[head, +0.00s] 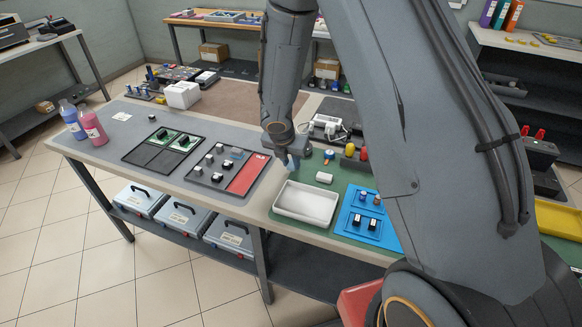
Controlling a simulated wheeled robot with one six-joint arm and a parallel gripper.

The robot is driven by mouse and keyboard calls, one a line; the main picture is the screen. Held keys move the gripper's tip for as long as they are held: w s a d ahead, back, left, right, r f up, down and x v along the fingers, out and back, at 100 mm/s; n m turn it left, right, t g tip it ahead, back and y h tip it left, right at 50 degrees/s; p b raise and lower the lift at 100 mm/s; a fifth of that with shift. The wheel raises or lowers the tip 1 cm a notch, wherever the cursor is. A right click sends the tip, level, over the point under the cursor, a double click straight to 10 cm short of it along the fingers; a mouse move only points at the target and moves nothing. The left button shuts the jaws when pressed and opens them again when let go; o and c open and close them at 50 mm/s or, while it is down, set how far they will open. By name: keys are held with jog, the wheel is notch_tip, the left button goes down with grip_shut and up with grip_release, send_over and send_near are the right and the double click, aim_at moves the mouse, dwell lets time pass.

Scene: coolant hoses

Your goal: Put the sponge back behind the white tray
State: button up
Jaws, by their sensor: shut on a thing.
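The white tray (305,219) lies on the green mat near the front edge of the bench. My gripper (289,158) points down just beyond the tray's back left side. It is shut on a small light-blue thing, which looks like the sponge (292,165). The fingers and arm hide part of it. I cannot tell whether the sponge touches the mat or hangs above it.
A small white block (324,177) lies behind the tray. A blue tray with small parts (350,227) is to its right, partly behind my arm. A dark parts tray with a red section (247,178) is to the left. Yellow and red knobs (350,150) stand behind.

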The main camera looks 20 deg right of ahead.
jog(key=shift+f, duration=1.05)
jog(key=shift+f+b, duration=0.2)
jog(key=shift+b, duration=0.1)
jog(key=o, duration=0.9)
jog(key=shift+o, duration=0.2)
jog(key=shift+r, duration=0.2)
jog(key=shift+r, duration=0.25)
jog(key=v, duration=1.1)
jog(key=s+d+r+m+g+y, duration=0.1)
jog(key=s+r+m, duration=0.3)
jog(key=s+m, duration=0.6)
jog(key=s+d+r+m+y, duration=0.1)
jog(key=s+r+m, duration=0.3)
jog(key=s+m, duration=0.6)
jog(key=d+m, duration=0.1)
jog(key=m, duration=0.8)
jog(key=shift+s+d+r+g+y+p, duration=0.15)
jog(key=shift+d+r+g+y+p, duration=0.15)
jog(key=shift+g+y+p, duration=0.1)
